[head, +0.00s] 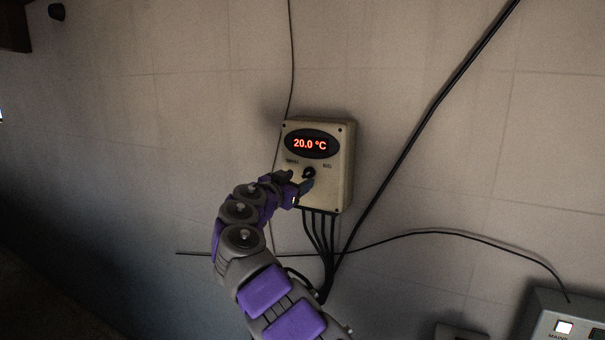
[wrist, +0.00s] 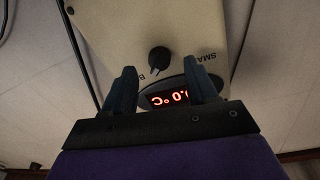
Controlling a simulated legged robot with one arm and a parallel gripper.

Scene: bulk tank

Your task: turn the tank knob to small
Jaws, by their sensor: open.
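The tank control box (head: 340,168) is a beige box on the wall, with a red display reading 20.0 °C. Its round black knob (head: 309,172) sits below the display, between a small-side label on the left and a big-side label on the right. In the wrist view the box appears turned over, and the knob (wrist: 158,59) shows just beyond and between my fingertips. My gripper (head: 297,181) is at the front of the box, beside the knob in the head view. My gripper (wrist: 157,68) is open, with nothing held; contact with the knob cannot be told.
Several black cables (head: 322,240) hang from the box bottom, close to my arm. A thick dark cable (head: 430,112) runs diagonally up the wall. Another control box (head: 562,318) is at the lower right. The wall left of the box is mostly clear.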

